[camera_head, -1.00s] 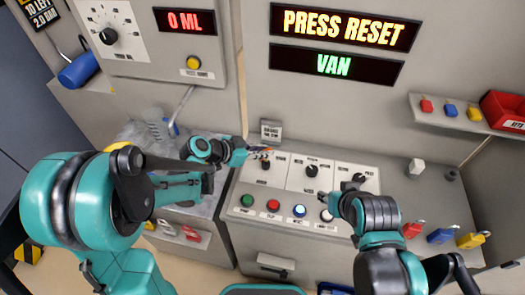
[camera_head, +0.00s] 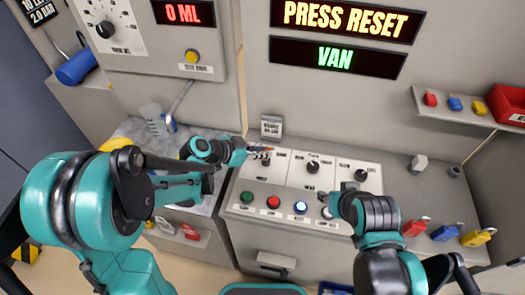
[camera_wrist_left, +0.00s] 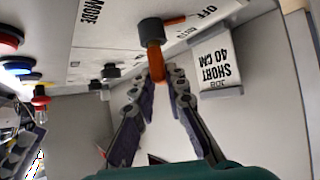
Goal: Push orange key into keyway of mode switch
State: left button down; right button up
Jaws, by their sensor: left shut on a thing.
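The orange key (camera_wrist_left: 155,62) is between the closed fingers of my left gripper (camera_wrist_left: 165,80). In the left wrist view its far end meets the black round mode switch (camera_wrist_left: 150,30) next to the MODE label. I cannot tell how deep it sits in the keyway. In the head view my left gripper (camera_head: 262,154) is at the panel's upper left, where its fingers partly cover the switch. My right gripper (camera_head: 328,199) is low over the panel's right-hand buttons; its fingers are too small to judge.
The sloped panel (camera_head: 245,212) has a green button (camera_head: 246,198), a red button (camera_head: 273,202), a lit blue-white button (camera_head: 300,207) and black knobs. A "SHORT 40 CM" tag (camera_wrist_left: 215,62) is close right of the gripper in the wrist view. Coloured padlocks (camera_head: 445,233) lie at right.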

pick_arm(q)
jog(key=shift+f+b, duration=0.3)
jog(key=shift+f, duration=0.1)
jog(key=c, duration=1.5)
grip_release()
jog(key=shift+o, duration=0.2)
jog(key=v, duration=1.2)
